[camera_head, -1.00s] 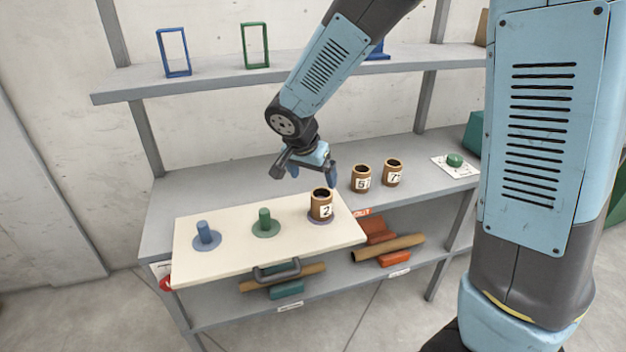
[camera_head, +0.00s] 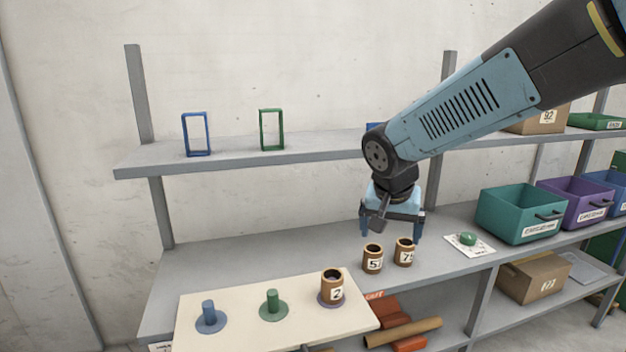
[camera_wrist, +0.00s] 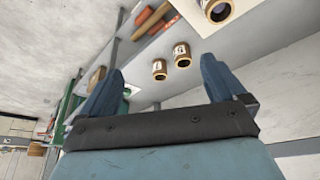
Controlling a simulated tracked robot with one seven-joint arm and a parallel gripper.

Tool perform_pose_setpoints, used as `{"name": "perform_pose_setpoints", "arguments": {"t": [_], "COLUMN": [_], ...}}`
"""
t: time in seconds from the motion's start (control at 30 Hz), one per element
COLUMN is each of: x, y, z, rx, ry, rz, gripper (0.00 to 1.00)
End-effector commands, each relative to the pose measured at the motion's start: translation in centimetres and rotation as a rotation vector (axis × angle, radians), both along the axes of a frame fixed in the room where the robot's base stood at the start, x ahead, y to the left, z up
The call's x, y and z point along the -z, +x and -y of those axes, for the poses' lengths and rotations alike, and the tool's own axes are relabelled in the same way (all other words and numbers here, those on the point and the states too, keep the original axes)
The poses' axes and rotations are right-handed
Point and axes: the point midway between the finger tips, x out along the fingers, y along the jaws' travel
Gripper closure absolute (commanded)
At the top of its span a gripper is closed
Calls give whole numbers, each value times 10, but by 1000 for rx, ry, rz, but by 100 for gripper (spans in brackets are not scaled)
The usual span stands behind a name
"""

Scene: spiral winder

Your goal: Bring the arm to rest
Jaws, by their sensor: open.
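My gripper (camera_head: 392,225) hangs above the middle shelf in the head view, over and behind the brown cups marked 5 (camera_head: 372,258) and 7 (camera_head: 404,252). Its two blue fingers stand apart with nothing between them, and they also show in the wrist view (camera_wrist: 160,88). A brown cup marked 2 (camera_head: 332,288) stands upright at the right of the cream board (camera_head: 235,308), on a purple disc. A blue peg (camera_head: 209,313) and a green peg (camera_head: 271,303) stand bare on the board. Cups 5 and 7 stand upright on the grey shelf right of the board.
A green button on a white plate (camera_head: 468,240) lies right of the cups. Teal (camera_head: 515,218) and purple (camera_head: 572,203) bins stand further right. Blue (camera_head: 197,135) and green (camera_head: 271,130) frames stand on the upper shelf (camera_head: 240,151), whose edge is close to my arm.

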Motion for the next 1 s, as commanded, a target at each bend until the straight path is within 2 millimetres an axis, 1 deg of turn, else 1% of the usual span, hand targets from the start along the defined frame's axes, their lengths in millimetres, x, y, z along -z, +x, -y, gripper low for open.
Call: {"name": "perform_pose_setpoints", "arguments": {"t": [0.03,0.1,0.3,0.43,0.6,0.7,0.8,1.0], "x": [-10,-18,-40,-51,-59,-62,-63,-63], "y": [-10,-23,-64,-91,-122,-134,-140,-143], "z": [11,23,52,66,76,79,78,78], "rx": [-12,-40,-128,-192,-270,-303,-326,-336], "ry": [5,6,11,11,6,2,-1,-3], "rz": [9,12,32,54,86,100,108,111], "gripper": [3,3,3,3,3,3,3,3]}}
